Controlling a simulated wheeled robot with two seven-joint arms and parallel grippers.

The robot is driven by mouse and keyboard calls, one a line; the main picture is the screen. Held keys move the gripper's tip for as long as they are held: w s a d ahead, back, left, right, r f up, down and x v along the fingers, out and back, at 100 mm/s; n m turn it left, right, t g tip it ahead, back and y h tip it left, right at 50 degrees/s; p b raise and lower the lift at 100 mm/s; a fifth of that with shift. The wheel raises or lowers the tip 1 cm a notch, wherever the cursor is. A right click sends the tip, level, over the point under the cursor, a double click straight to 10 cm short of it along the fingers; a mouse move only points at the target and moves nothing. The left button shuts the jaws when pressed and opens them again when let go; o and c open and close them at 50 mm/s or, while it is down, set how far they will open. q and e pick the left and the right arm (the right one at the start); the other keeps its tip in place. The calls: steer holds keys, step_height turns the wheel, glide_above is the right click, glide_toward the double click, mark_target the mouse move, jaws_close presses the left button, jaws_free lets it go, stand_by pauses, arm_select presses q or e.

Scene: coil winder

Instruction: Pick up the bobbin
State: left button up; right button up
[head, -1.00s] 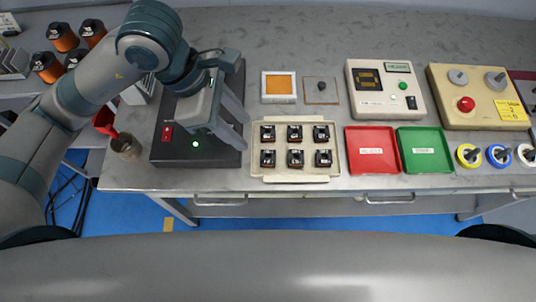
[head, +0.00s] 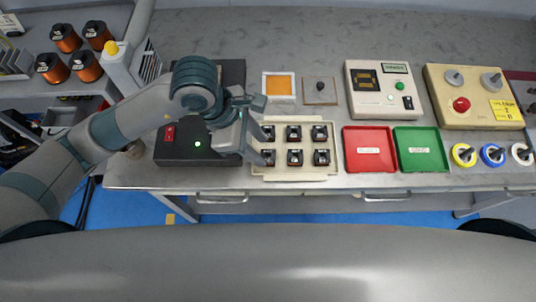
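Several small black bobbins (head: 294,157) sit in two rows in a cream tray (head: 296,174) in the head view. My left gripper (head: 262,143) is at the tray's left edge, above the left column of bobbins. Its two fingers are apart, and I see nothing between them. The fingers partly cover the left-column bobbins. I cannot tell whether they touch any bobbin. My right gripper is not in view.
A black machine with a green light (head: 197,144) stands under my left arm. A red tray (head: 369,151) and a green tray (head: 420,151) lie right of the bobbin tray. Orange wire spools (head: 86,66) stand at far left.

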mark_target(269, 158)
arm_select(q)
steer(key=shift+d+f+p, duration=0.15)
steer(key=shift+f+p, duration=0.25)
steer(key=shift+f, duration=0.05)
steer(key=p+x, duration=0.1)
steer(key=x, duration=0.2)
steer(key=shift+w+f, duration=0.1)
steer(key=shift+d+f, duration=0.1)
steer(key=shift+f, duration=0.35)
steer(key=c, duration=0.8)
